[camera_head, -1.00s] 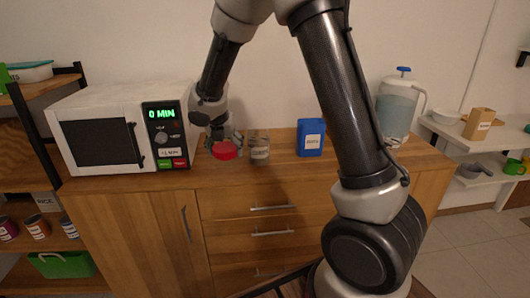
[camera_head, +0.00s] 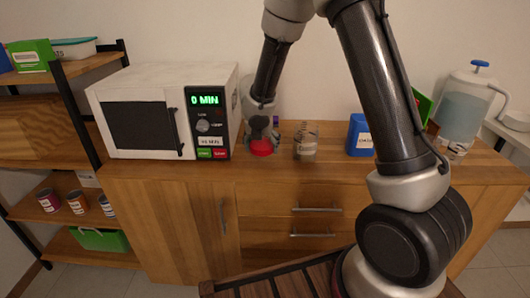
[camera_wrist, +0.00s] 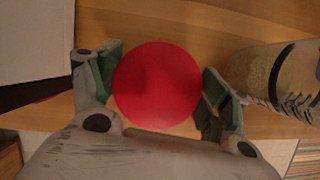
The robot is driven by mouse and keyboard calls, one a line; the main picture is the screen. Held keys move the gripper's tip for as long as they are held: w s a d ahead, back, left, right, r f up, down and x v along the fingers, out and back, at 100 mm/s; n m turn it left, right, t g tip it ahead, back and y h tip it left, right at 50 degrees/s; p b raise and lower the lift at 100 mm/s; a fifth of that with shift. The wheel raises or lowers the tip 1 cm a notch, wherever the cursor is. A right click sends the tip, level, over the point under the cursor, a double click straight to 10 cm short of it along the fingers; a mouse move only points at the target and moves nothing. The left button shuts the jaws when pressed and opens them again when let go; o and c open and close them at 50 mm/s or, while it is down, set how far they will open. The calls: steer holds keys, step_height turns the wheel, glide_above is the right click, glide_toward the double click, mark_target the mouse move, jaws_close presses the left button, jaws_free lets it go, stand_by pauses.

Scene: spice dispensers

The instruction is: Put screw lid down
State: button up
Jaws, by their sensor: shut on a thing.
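A round red screw lid (camera_wrist: 157,84) lies between the two fingers of my gripper (camera_wrist: 160,88) in the wrist view. My gripper is shut on it, with a finger against its left and right sides. In the head view the red lid (camera_head: 261,147) shows below my gripper (camera_head: 262,138), low at the counter, between the microwave and a glass jar. I cannot tell whether the lid touches the counter. The jar (camera_head: 305,142) stands upright just to the right; it also shows in the wrist view (camera_wrist: 262,72), close to the right finger.
The white microwave (camera_head: 140,125) stands close on the left. A blue container (camera_head: 358,135) and a water dispenser (camera_head: 465,105) stand to the right on the wooden counter (camera_head: 290,172). A purple item (camera_head: 276,120) shows behind my gripper. Bare counter lies in front of the jar.

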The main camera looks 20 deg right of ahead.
steer(key=shift+f, duration=1.7)
steer(key=shift+f, duration=0.1)
steer(key=o, duration=0.9)
steer(key=shift+o, duration=0.2)
